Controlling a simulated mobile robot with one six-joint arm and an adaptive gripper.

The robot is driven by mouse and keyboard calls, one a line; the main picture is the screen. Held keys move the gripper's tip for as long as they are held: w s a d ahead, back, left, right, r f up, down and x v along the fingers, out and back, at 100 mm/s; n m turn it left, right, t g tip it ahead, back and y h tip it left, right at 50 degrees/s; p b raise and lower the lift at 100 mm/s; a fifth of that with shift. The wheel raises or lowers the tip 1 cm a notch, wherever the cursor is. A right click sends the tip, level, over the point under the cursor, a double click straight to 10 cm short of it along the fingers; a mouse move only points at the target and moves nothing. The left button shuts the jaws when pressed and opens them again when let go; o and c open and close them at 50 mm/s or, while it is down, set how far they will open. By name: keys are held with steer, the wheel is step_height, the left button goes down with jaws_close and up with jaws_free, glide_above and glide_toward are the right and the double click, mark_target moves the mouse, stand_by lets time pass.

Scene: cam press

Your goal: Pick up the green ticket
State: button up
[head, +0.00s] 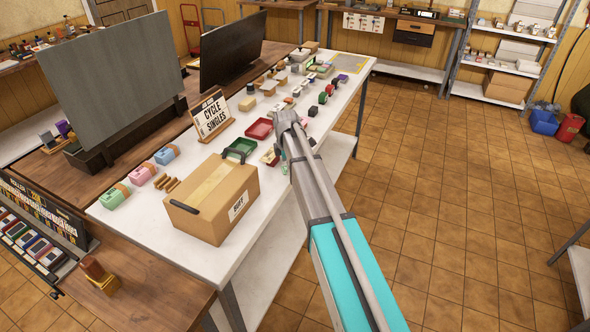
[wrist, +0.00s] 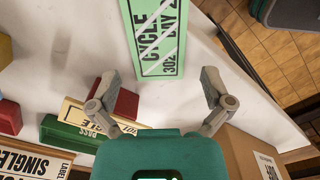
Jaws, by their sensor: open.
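The green ticket (wrist: 155,38) is a flat light-green slip with black lettering, including "CYCLE" and "302", and white diagonal stripes. In the wrist view it lies on the white table top at the upper middle, running out of the top edge. My gripper (wrist: 157,88) is open, with its two fingers spread wide and nothing between them. The ticket's lower end shows just past the fingertips, centred between them and apart from them. In the head view my arm reaches over the table's right edge, and I cannot make out the ticket for sure there.
A cardboard box (head: 212,200) stands near the table's front end. A red tray (head: 260,129), a green tray (head: 241,149) and a "CYCLE SINGLES" sign (head: 211,116) stand around the gripper. A red block (wrist: 120,99) lies by the left finger. The tiled floor at right is open.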

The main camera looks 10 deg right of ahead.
steer(key=shift+f+b, duration=0.25)
steer(key=shift+b, duration=0.05)
stand_by(0.5)
stand_by(0.3)
steer(key=c, duration=0.8)
steer(key=shift+r, duration=0.15)
steer(key=shift+r+p, duration=0.95)
steer(key=shift+p, duration=0.15)
steer(key=s+r+p, duration=0.3)
steer(key=s, duration=0.1)
steer(key=s+d+r+p, duration=0.1)
steer(key=s+r+p, duration=0.3)
steer(key=s, duration=0.1)
steer(key=s+d+r+p, duration=0.1)
steer(key=s+r+p, duration=0.3)
steer(key=s, duration=0.1)
steer(key=shift+r, duration=0.15)
